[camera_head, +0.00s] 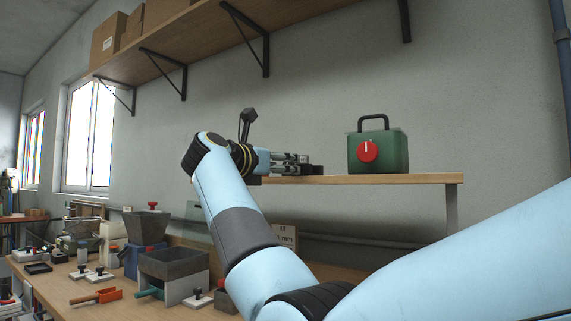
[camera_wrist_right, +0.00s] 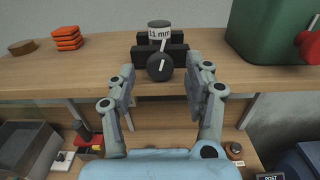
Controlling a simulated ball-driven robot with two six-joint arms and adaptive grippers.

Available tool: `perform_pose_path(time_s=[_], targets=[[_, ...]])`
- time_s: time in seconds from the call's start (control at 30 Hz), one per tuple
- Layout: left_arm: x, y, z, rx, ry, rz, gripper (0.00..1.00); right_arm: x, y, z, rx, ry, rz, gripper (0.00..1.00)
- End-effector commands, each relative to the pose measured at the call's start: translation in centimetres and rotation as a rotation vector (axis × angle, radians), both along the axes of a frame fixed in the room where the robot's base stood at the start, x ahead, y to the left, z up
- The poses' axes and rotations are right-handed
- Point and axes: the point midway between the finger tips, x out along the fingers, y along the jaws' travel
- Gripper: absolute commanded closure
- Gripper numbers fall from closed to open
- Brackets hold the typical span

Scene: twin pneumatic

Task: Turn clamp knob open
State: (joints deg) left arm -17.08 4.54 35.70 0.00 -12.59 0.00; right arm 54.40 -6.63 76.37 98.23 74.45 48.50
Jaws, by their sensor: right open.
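A black clamp (camera_wrist_right: 178,58) sits on the wooden shelf in the right wrist view, with a grey cylinder labelled "11 mm" (camera_wrist_right: 159,33) at its middle. Its round dark knob (camera_wrist_right: 158,69) faces me and bears a slightly tilted white line. My right gripper (camera_wrist_right: 161,74) is open, its fingers on either side of the knob; I cannot tell whether they touch it. In the head view the right gripper (camera_head: 306,164) points right along the shelf, beside the dark clamp (camera_head: 316,170), which it partly hides. My left gripper is not in view.
A green box (camera_head: 390,153) with a red knob (camera_head: 368,151) stands to the right on the shelf (camera_head: 420,179). An orange stack (camera_wrist_right: 68,38) and a brown disc (camera_wrist_right: 22,47) lie left of the clamp. The bench (camera_head: 60,285) below is crowded with bins and tools.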

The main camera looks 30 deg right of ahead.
Motion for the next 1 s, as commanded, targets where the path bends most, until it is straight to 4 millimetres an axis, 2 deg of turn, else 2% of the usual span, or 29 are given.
perform_pose_path(time_s=[0.1, 0.2, 0.5, 0.9, 1.0], targets=[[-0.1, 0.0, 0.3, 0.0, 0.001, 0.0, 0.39, 0.6, -1.4, 0.1, -0.002, 0.0, 0.0, 0.48], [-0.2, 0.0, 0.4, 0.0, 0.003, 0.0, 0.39, 0.9, -2.0, 0.0, -0.002, 0.001, 0.001, 0.48], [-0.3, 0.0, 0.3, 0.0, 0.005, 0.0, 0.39, 1.0, -2.2, -0.1, -0.001, 0.001, 0.001, 0.48], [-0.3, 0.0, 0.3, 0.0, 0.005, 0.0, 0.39, 1.0, -2.2, -0.1, 0.0, 0.0, 0.001, 1.0], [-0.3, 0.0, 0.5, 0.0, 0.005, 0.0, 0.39, 1.0, -2.2, 0.0, -0.004, 0.01, 0.001, 1.0]])
